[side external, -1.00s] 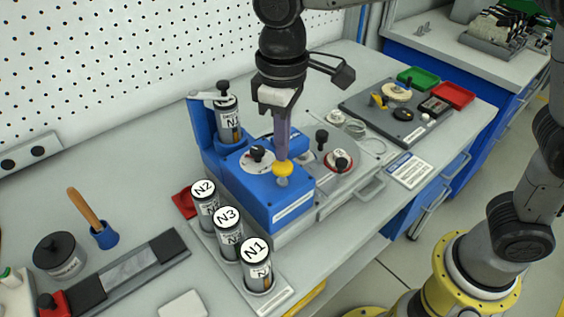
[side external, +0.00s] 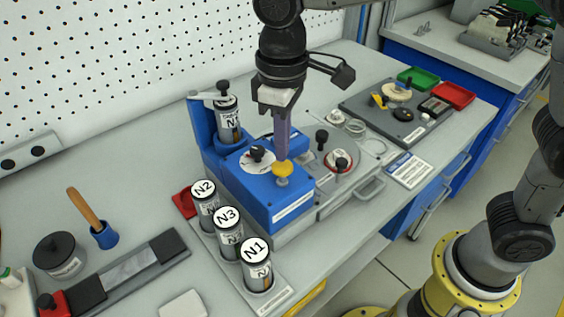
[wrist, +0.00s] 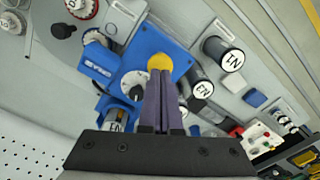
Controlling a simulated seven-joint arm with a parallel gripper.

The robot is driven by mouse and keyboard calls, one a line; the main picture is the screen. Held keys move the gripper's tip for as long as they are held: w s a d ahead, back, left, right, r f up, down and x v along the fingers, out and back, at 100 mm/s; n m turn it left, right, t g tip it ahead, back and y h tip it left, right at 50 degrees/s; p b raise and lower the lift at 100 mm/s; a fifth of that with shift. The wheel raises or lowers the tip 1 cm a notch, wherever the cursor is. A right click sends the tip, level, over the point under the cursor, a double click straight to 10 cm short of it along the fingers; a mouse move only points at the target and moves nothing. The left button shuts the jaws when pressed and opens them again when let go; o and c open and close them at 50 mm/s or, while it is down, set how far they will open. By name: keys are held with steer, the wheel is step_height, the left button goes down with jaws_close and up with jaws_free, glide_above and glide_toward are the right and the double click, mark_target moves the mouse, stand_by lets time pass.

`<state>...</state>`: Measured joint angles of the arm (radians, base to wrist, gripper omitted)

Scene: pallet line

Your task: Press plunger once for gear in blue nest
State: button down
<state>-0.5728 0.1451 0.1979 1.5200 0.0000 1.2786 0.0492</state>
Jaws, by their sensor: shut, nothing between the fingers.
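The yellow plunger knob (side external: 283,169) stands on a short stem on top of the blue box (side external: 262,208), near its front right corner. It also shows in the wrist view (wrist: 160,62). My gripper (side external: 282,157) points down with its fingers together and empty, its tips right at the knob; whether they touch it I cannot tell. In the wrist view the fingertips (wrist: 161,76) overlap the knob's edge. A white dial (side external: 250,162) with a black knob is beside the plunger. I cannot make out a gear in a blue nest.
A canister sits in the blue tower (side external: 203,130) behind the box. Canisters N2 (side external: 205,188), N3 (side external: 227,217) and N1 (side external: 254,250) stand in a front rack. A grey unit (side external: 345,190) adjoins on the right; a dark tray (side external: 425,132) lies beyond.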

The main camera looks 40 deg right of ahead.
mark_target(282, 164)
steer(key=shift+f, duration=0.15)
steer(key=shift+f, duration=1.9)
steer(key=shift+r, duration=3.55)
steer(key=shift+d, duration=0.1)
